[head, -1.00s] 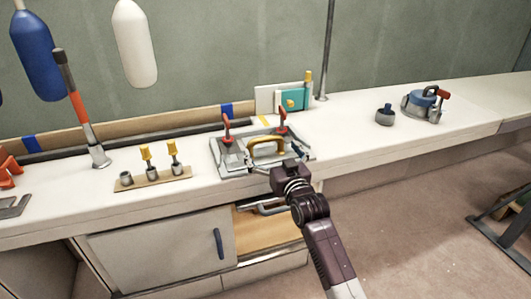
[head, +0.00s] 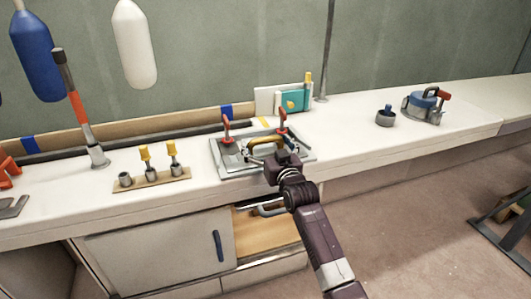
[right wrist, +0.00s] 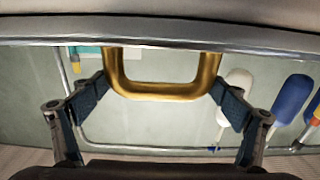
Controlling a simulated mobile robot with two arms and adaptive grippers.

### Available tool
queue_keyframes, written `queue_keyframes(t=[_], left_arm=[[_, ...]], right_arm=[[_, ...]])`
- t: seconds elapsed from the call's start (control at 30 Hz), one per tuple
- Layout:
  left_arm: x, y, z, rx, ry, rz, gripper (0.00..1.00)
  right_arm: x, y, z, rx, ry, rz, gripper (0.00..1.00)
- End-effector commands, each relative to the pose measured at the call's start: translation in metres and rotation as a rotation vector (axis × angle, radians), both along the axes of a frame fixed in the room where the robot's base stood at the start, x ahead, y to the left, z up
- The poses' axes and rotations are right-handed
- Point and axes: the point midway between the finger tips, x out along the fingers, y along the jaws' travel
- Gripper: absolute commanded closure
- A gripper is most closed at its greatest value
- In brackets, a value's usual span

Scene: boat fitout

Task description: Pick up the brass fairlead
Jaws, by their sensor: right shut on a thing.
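The brass fairlead (head: 268,140) is a golden U-shaped loop at the grey metal fixture (head: 225,170) on the white bench. My right gripper (head: 262,153) reaches it from the front. In the right wrist view the fairlead (right wrist: 160,92) fills the space between the finger pads of the right gripper (right wrist: 165,95), one pad against each side. The gripper is shut on it. Whether the fairlead is clear of the fixture cannot be told. My left gripper is not in view.
Red-handled clamps (head: 226,128) (head: 282,118) stand on both sides of the fairlead. A wooden strip (head: 150,182) with yellow-topped pieces lies to the left. A dark round piece (head: 385,117) and a blue-topped device (head: 423,104) stand right. Bench between is clear.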

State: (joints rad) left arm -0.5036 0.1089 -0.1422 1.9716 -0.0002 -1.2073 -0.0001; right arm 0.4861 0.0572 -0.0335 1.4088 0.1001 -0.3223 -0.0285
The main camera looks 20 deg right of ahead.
Motion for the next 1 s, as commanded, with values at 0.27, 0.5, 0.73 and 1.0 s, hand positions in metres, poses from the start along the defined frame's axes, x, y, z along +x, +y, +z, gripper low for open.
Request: queue_keyframes(t=[0.27,0.5,0.73,1.0], left_arm=[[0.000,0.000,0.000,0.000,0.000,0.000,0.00],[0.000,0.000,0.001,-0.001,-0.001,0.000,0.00],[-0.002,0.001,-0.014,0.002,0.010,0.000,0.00],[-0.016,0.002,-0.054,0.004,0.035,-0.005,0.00]], right_arm=[[0.000,0.000,0.004,0.000,-0.008,0.000,0.56],[0.000,0.000,0.006,0.000,-0.008,0.000,0.56],[0.000,0.000,0.027,-0.001,-0.012,0.000,0.56],[0.000,0.000,0.092,-0.001,-0.016,0.000,0.56]])
